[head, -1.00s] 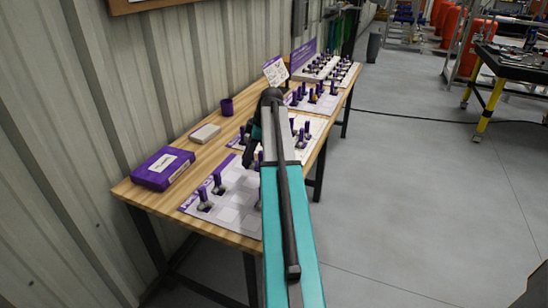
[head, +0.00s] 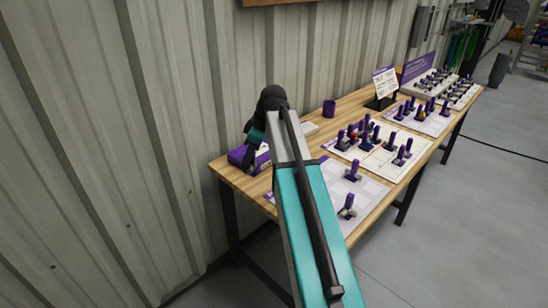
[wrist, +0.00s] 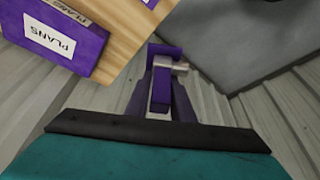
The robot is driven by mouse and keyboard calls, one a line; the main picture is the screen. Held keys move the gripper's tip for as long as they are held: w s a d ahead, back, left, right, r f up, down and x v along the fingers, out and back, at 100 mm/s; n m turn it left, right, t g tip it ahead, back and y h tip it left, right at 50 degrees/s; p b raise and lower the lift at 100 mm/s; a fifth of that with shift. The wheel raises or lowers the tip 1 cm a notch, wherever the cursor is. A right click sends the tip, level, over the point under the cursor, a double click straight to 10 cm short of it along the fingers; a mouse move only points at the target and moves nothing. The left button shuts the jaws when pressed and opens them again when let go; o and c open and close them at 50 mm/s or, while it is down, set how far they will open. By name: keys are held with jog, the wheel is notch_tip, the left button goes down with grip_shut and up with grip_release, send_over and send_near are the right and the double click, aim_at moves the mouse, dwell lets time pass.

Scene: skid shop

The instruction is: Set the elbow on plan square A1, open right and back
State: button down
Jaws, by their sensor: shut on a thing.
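My gripper (wrist: 160,100) is shut on a piece with a purple grip and a light metal fitting, which I take as the elbow (wrist: 170,65). In the wrist view it hangs clear of the table edge, with wall and floor behind it. In the head view my gripper (head: 250,158) is at the table's near left end, by the purple box; the held piece is hard to make out there. The plan sheet (head: 372,188) with pale squares lies right of my arm, partly hidden by it. Two purple-handled pieces stand on it. Square labels, including A1, are not readable.
A purple box (wrist: 62,35) marked PLANS lies on the wooden table (wrist: 125,35). A purple cup (head: 329,109), another sheet (head: 385,160) crowded with purple-handled pieces and a sign (head: 385,82) stand farther along. The ribbed wall (head: 180,100) is close on the left.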

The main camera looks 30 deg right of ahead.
jog(key=s+a+r+m+t+h, duration=0.1)
jog(key=s+a+r+m+h, duration=0.1)
jog(key=a+m, duration=0.8)
jog(key=shift+s+a+r+t+h, duration=0.3)
jog(key=shift+a+h, duration=0.4)
jog(key=shift+a, duration=0.6)
jog(key=shift+w+a, duration=0.1)
